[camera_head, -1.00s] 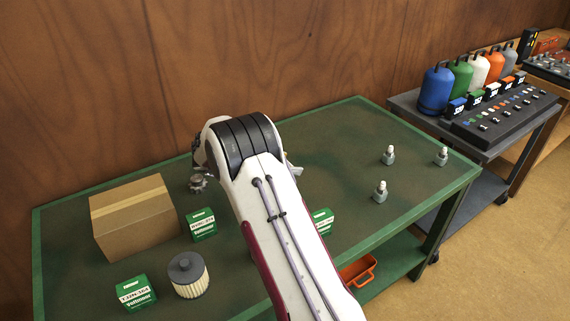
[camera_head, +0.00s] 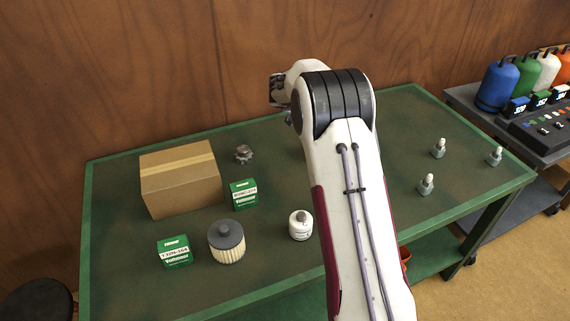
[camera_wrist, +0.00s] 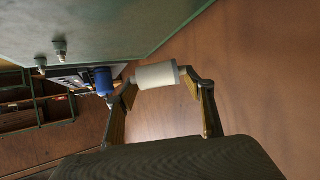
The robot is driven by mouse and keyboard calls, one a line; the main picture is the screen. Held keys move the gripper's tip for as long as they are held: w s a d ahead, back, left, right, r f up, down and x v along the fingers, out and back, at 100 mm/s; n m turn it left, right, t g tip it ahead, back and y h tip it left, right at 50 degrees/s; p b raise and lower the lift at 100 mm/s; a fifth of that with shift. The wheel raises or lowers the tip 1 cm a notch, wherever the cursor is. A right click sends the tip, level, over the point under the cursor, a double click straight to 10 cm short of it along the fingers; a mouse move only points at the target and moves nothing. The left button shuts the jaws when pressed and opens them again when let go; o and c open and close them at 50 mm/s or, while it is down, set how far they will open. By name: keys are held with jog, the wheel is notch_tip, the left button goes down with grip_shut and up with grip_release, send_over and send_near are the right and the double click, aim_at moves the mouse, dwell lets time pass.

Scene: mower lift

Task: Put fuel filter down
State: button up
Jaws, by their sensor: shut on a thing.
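The fuel filter, a pale white cylinder with narrow ends (camera_wrist: 156,75), is in the wrist view. My gripper (camera_wrist: 160,78) is shut on it, one finger at each end. It hangs in the air, apart from the green table (camera_wrist: 150,12), whose edge shows behind it. In the head view my arm hides the held filter and the fingertips.
A cardboard box (camera_head: 180,182), two green boxes (camera_head: 243,195) (camera_head: 174,252) and a small metal part (camera_head: 243,153) stand on the table's left. Several small bottle-like parts (camera_head: 427,185) stand at the right. A cart with coloured canisters (camera_head: 497,84) is beyond. Bare table lies at front centre.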

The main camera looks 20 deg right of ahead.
jog(key=shift+w+a+f+n+t+y, duration=1.1)
jog(key=shift+a+n+y, duration=0.8)
jog(key=shift+a, duration=0.6)
jog(key=shift+w+a+f+n+t+y, duration=0.8)
jog(key=shift+a+n+t+y, duration=0.7)
jog(key=shift+a+n, duration=0.85)
jog(key=s+a+f+n+y, duration=0.2)
jog(key=s+a+f+y, duration=0.1)
jog(key=f, duration=0.3)
jog(key=shift+s+a+n, duration=0.35)
jog(key=shift+s+a, duration=0.25)
jog(key=shift+s, duration=0.2)
jog(key=shift+f, duration=0.15)
send_over(285, 163)
jog(key=shift+s+f, duration=0.1)
jog(key=shift+f, duration=2.9)
jog(key=shift+f, duration=1.85)
